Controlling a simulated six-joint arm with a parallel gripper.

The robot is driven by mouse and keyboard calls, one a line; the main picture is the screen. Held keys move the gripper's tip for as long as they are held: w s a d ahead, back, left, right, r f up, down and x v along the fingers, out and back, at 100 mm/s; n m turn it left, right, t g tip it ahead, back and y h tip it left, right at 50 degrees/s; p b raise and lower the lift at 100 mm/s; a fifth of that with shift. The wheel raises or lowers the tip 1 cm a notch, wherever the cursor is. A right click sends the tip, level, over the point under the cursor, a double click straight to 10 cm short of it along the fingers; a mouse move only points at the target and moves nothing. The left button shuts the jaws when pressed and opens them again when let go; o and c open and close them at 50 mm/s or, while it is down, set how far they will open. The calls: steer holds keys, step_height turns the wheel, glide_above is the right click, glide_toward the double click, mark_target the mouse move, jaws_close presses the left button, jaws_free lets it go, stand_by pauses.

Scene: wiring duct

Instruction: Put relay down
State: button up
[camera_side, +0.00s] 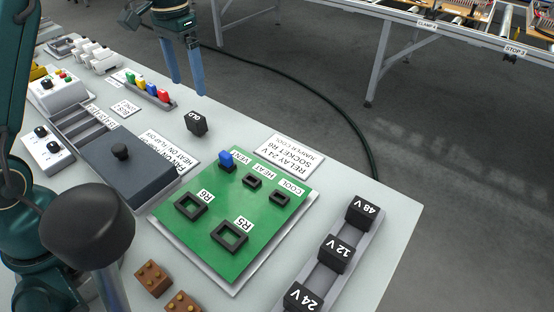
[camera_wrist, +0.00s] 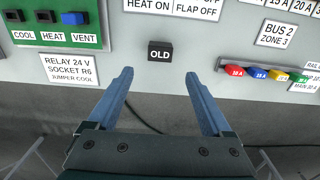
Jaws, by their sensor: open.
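A black relay marked OLD (camera_side: 197,123) stands on the light grey bench beyond the green board; it also shows in the wrist view (camera_wrist: 160,51). My gripper (camera_side: 186,88) is open and empty, with its blue fingers apart and clear of the relay. In the wrist view the relay lies just beyond my fingertips (camera_wrist: 159,74), between their lines. On the green board (camera_side: 205,240), sockets R6 (camera_side: 190,206) and R5 (camera_side: 229,237) are empty. Black relays marked 48 V (camera_side: 361,212), 12 V (camera_side: 336,253) and 24 V (camera_side: 302,297) sit in a grey rack.
A blue jumper (camera_side: 227,160) is at VENT; the HEAT and COOL sockets look empty. A dark box with a knob (camera_side: 120,152) and a row of coloured fuses (camera_side: 150,90) stand left of the relay. Brown blocks (camera_side: 153,279) lie near the front. Bench around the relay is clear.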

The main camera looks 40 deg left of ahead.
steer(key=s+d+r+t, duration=0.3)
steer(key=s+d+r, duration=0.4)
steer(key=r, duration=0.1)
steer(key=s+d+f+t, duration=0.1)
steer(key=s+d+f, duration=0.1)
steer(key=s, duration=0.3)
steer(key=s+d+f+t, duration=0.1)
steer(key=s+d+f, duration=0.1)
steer(key=s, duration=0.3)
steer(key=shift+s+d+t, duration=0.3)
steer(key=shift+s+d, duration=0.1)
steer(key=shift+d, duration=0.25)
